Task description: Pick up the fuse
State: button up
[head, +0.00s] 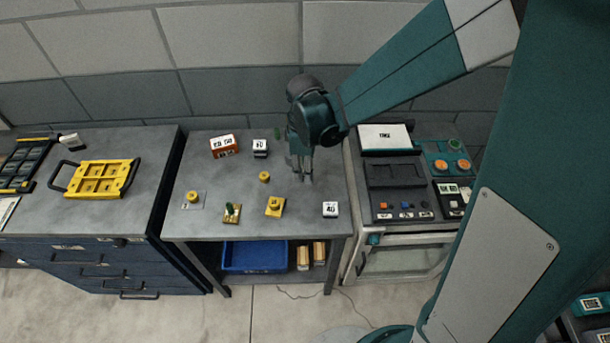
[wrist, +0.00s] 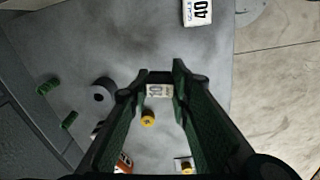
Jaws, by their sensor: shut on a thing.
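The fuse, a small pale block with dark marking (wrist: 159,90), sits between my fingertips in the wrist view. My gripper (wrist: 160,88) is shut on it, with a finger on each side. In the head view my gripper (head: 303,178) points down over the right half of the grey table. The fuse is too small there to make out clearly. I cannot tell how high it is above the tabletop.
The table (head: 225,178) bears a red box (head: 224,146), a white-and-black block (head: 260,148), a white block marked 40 (head: 330,209) and several yellow pieces, one a knob (head: 264,176). A dark grey cylinder (wrist: 100,95) stands near my gripper. A device (head: 395,180) stands right.

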jog(key=shift+r, duration=0.55)
dwell(0.4)
